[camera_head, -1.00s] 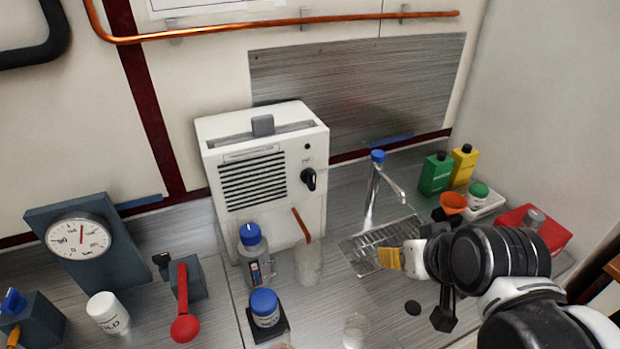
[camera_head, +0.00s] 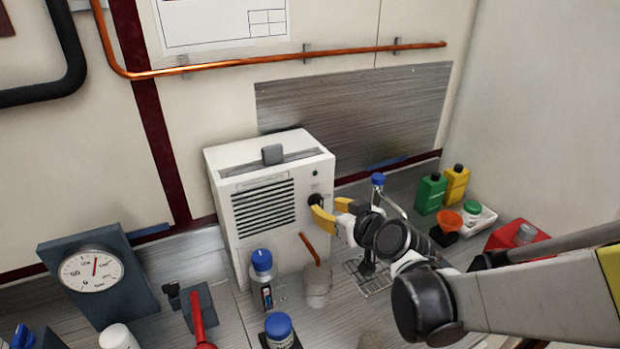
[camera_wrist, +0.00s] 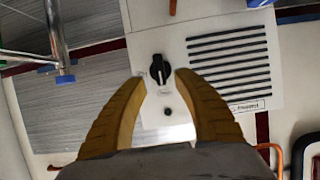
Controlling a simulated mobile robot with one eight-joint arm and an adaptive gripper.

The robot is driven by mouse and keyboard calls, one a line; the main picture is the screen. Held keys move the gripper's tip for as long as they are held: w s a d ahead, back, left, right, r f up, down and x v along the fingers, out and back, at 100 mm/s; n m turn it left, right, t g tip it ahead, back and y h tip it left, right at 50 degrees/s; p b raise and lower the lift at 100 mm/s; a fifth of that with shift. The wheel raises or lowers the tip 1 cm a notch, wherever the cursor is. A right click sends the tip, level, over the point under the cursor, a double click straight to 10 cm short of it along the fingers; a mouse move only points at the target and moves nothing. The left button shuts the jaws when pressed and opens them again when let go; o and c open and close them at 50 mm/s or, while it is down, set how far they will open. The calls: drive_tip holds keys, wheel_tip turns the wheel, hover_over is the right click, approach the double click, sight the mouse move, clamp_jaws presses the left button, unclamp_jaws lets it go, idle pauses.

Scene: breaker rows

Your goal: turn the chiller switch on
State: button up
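The chiller (camera_head: 265,205) is a white box with a slatted vent on its front. Its switch is a black rotary knob (camera_head: 316,199), partly hidden by a finger in the head view, and it shows clearly in the wrist view (camera_wrist: 159,69). A small dark round spot (camera_wrist: 168,111) sits on the panel near the knob. My gripper (camera_head: 328,206) has yellow fingers and is at the chiller's front, close to the knob. In the wrist view the fingers (camera_wrist: 160,77) are apart and empty, with the knob between and just beyond their tips. I cannot tell whether they touch it.
A tap with a blue top (camera_head: 378,180) stands right of my gripper. A blue-capped bottle (camera_head: 262,262), a beaker with a copper-coloured rod (camera_head: 310,249) and another blue-capped jar (camera_head: 279,328) stand below the chiller. Green (camera_head: 430,194) and yellow bottles (camera_head: 455,184) stand farther right.

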sight(321, 205)
drive_tip(key=b+x, duration=0.1)
drive_tip(key=x, duration=0.4)
clamp_jaws()
